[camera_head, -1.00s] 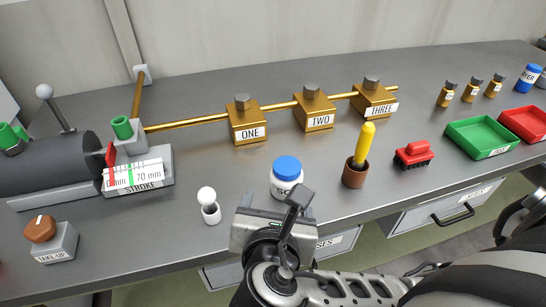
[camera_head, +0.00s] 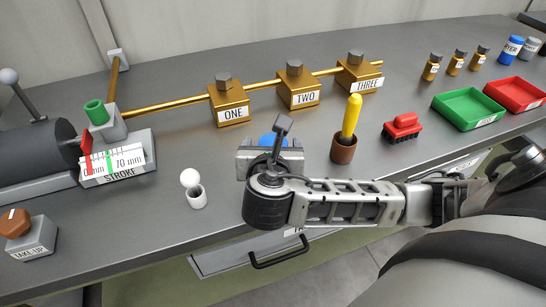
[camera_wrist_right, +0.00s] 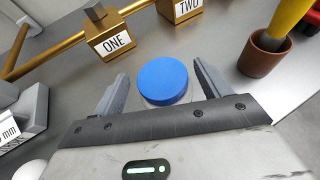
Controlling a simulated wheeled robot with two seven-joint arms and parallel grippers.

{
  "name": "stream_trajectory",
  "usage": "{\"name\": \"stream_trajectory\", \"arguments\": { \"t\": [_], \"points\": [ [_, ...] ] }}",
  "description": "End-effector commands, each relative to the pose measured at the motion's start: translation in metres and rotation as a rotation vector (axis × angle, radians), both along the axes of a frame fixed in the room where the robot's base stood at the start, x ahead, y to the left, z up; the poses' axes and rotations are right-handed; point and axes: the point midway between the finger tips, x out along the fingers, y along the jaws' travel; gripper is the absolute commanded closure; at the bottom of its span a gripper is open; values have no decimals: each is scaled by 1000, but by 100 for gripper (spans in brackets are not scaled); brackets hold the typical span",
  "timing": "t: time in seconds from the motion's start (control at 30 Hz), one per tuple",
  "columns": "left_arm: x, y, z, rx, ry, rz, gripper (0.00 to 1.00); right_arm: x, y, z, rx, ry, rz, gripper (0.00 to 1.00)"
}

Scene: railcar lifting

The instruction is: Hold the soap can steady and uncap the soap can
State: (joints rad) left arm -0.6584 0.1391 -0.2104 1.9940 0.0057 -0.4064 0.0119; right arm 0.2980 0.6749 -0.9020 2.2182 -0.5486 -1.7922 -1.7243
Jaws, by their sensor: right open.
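The soap can, which I take to be the white can with the blue cap (camera_head: 271,139), stands on the bench, mostly hidden behind my right gripper (camera_head: 270,150) in the head view. In the right wrist view its round blue cap (camera_wrist_right: 163,81) faces the camera, with a little of the pale body below it. The open fingers of my right gripper (camera_wrist_right: 160,78) reach on either side of the cap, with a gap on each side. The can looks upright and its cap is on. My left gripper is not in view.
A brown pot (camera_head: 343,150) with a yellow-handled tool stands close to the right, a white ball-topped holder (camera_head: 196,193) to the left. Brass blocks ONE (camera_head: 229,105), TWO (camera_head: 298,88) and THREE (camera_head: 359,74) stand behind. A red brush (camera_head: 402,128) and green tray (camera_head: 468,111) lie further right.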

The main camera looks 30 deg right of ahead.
Motion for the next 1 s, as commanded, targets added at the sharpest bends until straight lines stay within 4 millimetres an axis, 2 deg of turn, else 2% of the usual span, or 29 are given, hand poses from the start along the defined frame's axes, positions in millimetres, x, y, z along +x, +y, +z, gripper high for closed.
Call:
{"name": "stream_trajectory", "arguments": {
  "t": [0.07,0.2,0.47,0.57,0.6,0.63,1.0],
  "points": [
    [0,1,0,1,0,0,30,7,-10,-6,-5,1,-3,24],
    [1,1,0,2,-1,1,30,19,-16,-12,-1,-1,-1,24],
    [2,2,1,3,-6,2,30,21,-18,-13,0,0,0,24],
    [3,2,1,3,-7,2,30,21,-18,-13,0,0,0,49],
    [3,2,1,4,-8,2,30,21,-18,-13,0,0,0,60],
    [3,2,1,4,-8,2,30,21,-18,-13,0,0,0,67],
    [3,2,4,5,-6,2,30,21,-17,-9,0,-1,1,67]
  ]
}}
